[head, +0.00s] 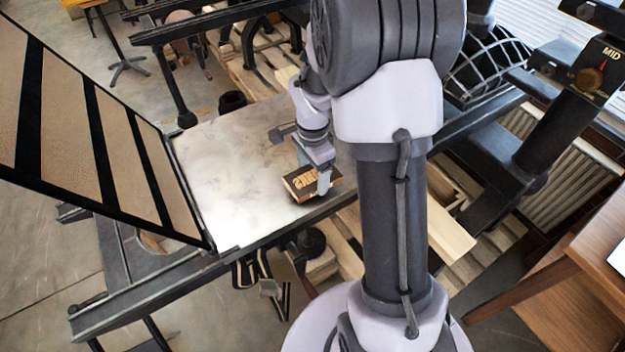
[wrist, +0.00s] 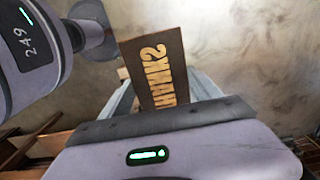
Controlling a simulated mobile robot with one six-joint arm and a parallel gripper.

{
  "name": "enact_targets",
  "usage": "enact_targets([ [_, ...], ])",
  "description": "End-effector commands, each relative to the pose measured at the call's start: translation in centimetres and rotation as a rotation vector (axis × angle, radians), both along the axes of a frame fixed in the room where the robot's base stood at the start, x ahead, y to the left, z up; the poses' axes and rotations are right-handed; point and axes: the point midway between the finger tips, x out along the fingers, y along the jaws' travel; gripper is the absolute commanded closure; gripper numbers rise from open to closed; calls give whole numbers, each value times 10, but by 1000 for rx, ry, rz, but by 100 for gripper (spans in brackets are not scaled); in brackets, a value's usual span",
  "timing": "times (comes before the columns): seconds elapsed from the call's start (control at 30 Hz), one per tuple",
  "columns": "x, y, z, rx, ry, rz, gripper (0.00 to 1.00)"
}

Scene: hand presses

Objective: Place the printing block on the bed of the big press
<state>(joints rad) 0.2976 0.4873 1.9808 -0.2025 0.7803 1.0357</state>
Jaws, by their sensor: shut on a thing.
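The printing block (head: 300,184) is a dark wooden slab with raised, pale mirrored letters on its face. My gripper (head: 325,178) is shut on it. In the wrist view the block (wrist: 157,70) stands out beyond my gripper (wrist: 165,100), letters facing the camera. The press bed (head: 220,180) is a wide, pale metal plate, and the block shows over its front right part, close to the front edge. I cannot tell if the block touches the bed. The bed (wrist: 275,65) also fills the right of the wrist view. My arm hides the bed's right end.
A hinged frame (head: 65,120) with beige and black bands rises at the bed's left edge. Dark rails (head: 140,290) run along the bed's front. A post with a dial marked MID (head: 600,70) stands at the right, near a wooden table (head: 590,260). Pallets lie beneath.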

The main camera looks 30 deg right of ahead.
Motion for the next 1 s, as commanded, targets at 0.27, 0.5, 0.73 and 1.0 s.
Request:
enact_targets([
  [0.27,-1,0,-26,0,2,0,85],
  [0.5,-2,0,-29,1,2,-1,16],
  [0.73,-2,0,-29,1,2,0,6],
  [1.0,-1,-1,-2,0,-1,-1,6],
])
